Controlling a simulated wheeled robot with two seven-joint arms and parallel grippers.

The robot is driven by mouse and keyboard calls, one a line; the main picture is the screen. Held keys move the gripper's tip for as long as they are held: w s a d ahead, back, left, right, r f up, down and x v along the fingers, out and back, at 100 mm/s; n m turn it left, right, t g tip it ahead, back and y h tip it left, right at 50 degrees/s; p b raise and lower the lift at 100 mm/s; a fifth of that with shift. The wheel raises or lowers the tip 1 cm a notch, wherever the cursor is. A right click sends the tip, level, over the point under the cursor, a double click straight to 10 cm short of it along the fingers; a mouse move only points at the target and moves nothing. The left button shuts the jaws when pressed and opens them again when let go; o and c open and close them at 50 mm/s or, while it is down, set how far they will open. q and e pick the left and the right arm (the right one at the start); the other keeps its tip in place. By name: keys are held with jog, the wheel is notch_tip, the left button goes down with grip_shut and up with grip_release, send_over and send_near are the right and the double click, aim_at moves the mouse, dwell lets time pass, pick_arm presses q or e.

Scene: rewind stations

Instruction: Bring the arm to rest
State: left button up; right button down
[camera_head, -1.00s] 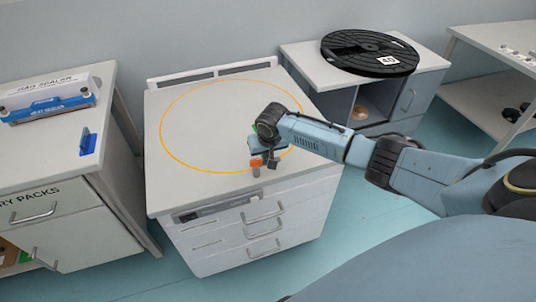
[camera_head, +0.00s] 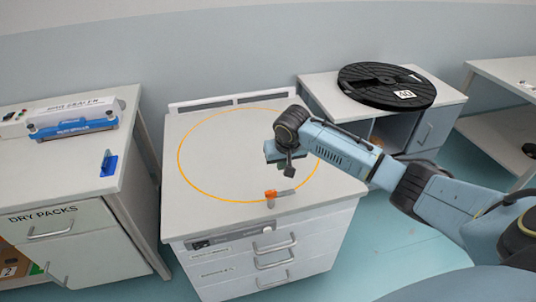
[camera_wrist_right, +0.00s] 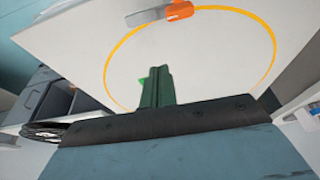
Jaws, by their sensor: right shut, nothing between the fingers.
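My right arm reaches in from the right in the head view. Its gripper (camera_head: 289,172) hangs above the front right part of a white cabinet top (camera_head: 230,160) and looks empty. In the right wrist view, its dark green fingers (camera_wrist_right: 157,86) are together with nothing between them. An orange and grey tool (camera_head: 271,194) lies near the cabinet's front edge, apart from the gripper; it also shows at the top of the wrist view (camera_wrist_right: 178,11). My left gripper is not in view.
An orange ring (camera_head: 180,155) marks the cabinet top. A black reel (camera_head: 385,85) labelled 40 lies on a right-hand cabinet. At left, a blue and white bag sealer (camera_head: 72,122) and a small blue item (camera_head: 109,163) sit on another cabinet. A shelf unit stands far right.

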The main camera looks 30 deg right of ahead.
jog(key=s+a+f+n+y, duration=0.2)
jog(key=s+a+f+n, duration=0.3)
jog(key=s+a, duration=0.9)
jog(key=s+r, duration=0.2)
jog(key=s, duration=1.5)
notch_tip(320, 180, down, 24)
jog(key=s+r+g, duration=0.1)
jog(key=s, duration=0.1)
jog(key=s+d+f, duration=0.2)
jog(key=s+f, duration=0.6)
jog(key=s+d+f+g, duration=0.1)
jog(key=s+d+f, duration=0.1)
jog(key=s+f, duration=0.6)
jog(key=shift+s+f+n+g+h, duration=0.15)
jog(key=shift+s+n+g+h, duration=0.15)
jog(key=shift+s+h, duration=0.1)
